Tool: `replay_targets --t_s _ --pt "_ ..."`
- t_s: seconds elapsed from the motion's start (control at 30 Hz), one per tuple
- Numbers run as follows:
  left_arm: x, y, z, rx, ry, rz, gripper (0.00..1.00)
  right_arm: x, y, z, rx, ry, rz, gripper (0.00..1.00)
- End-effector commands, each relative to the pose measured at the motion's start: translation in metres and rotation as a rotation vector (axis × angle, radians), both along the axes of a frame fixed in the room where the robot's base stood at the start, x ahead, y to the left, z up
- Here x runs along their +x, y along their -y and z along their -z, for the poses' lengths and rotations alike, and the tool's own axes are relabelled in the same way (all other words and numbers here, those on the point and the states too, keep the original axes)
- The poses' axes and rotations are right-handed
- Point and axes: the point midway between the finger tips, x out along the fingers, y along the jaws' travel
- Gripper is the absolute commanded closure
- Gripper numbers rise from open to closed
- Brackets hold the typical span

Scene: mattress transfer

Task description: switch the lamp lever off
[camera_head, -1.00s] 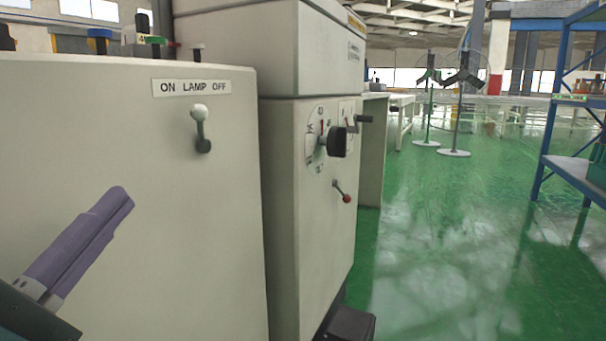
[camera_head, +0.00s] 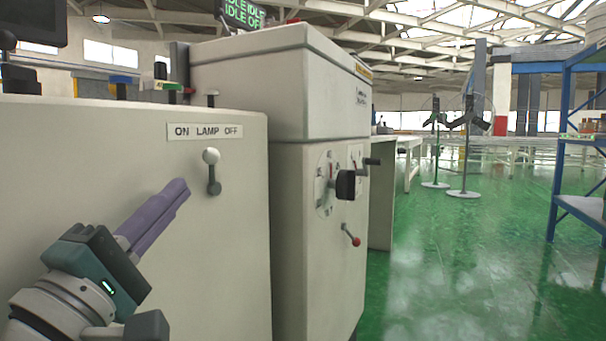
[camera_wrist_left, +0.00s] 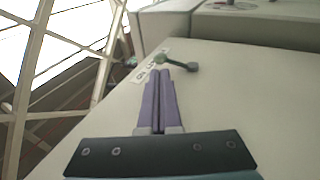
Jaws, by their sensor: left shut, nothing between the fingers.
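The lamp lever (camera_head: 212,172) is a short grey stick with a light round knob on a dark pivot, on the beige cabinet panel under the "ON LAMP OFF" label (camera_head: 205,132). Its knob points up. The lever also shows in the left wrist view (camera_wrist_left: 178,64), just beyond the fingertips. My left gripper (camera_head: 181,187) has purple fingers pressed together and empty. Its tips are just left of and slightly below the lever knob, seemingly apart from it; the depth gap is hard to tell. The left gripper also shows in the left wrist view (camera_wrist_left: 158,74). My right gripper is not in view.
To the right stands a beige machine cabinet (camera_head: 305,230) with a black knob (camera_head: 346,185) and a red-tipped lever (camera_head: 353,238). Small knobs stand on the panel's top edge. Green floor (camera_head: 460,270) is open at right, before a blue shelf rack (camera_head: 562,130).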

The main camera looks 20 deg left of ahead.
Motion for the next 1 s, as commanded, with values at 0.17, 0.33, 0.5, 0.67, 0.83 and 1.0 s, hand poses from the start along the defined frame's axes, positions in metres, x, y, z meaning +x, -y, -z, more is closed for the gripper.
replay_targets --t_s 0.17,0.33,0.5,0.67,0.83,1.0 --pt "0.029 -0.003 -0.014 -0.001 0.004 -0.001 1.00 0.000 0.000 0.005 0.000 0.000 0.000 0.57" --pt "0.043 -0.005 -0.021 0.001 0.001 -0.001 1.00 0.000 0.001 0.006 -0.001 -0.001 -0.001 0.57" --pt "0.047 -0.005 -0.023 0.001 -0.001 0.000 1.00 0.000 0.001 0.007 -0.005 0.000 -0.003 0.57" --pt "0.047 -0.005 -0.023 0.001 -0.001 0.000 1.00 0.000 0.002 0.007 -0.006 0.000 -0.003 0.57" --pt "0.047 -0.005 -0.024 0.001 -0.004 0.000 1.00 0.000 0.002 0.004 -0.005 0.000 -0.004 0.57" --pt "0.047 -0.005 -0.030 0.002 -0.032 0.000 1.00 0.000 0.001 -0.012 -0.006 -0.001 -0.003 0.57"
